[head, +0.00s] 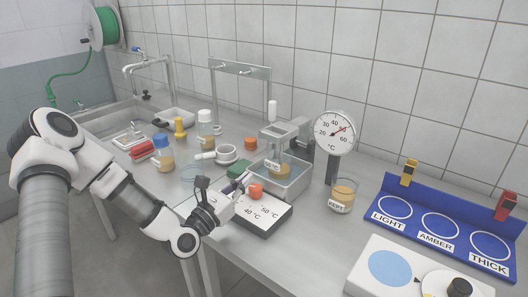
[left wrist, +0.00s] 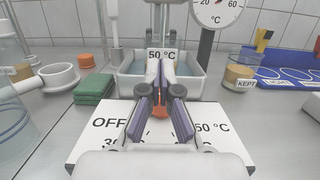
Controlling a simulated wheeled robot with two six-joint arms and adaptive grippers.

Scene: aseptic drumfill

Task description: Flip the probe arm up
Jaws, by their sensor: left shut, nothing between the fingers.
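A round dial thermometer (head: 334,132) stands on a dark post behind the bench middle, and its lower part shows in the left wrist view (left wrist: 217,12). Beside it, a grey arm (head: 285,129) with an upright white handle (head: 272,111) reaches over a steel water bath (head: 300,187). I cannot tell for certain which part is the probe arm. My left gripper (head: 246,180) is shut and empty, in front of the bath and over the control box (head: 262,217). In the left wrist view its fingertips (left wrist: 160,70) point towards the bath.
An orange-red knob (head: 256,190) sits on the control box, close to my left gripper. A jar marked KEPT (head: 342,196) stands right of the bath. A blue rack (head: 440,226) is at the right. A green block (head: 239,170) lies left of the bath.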

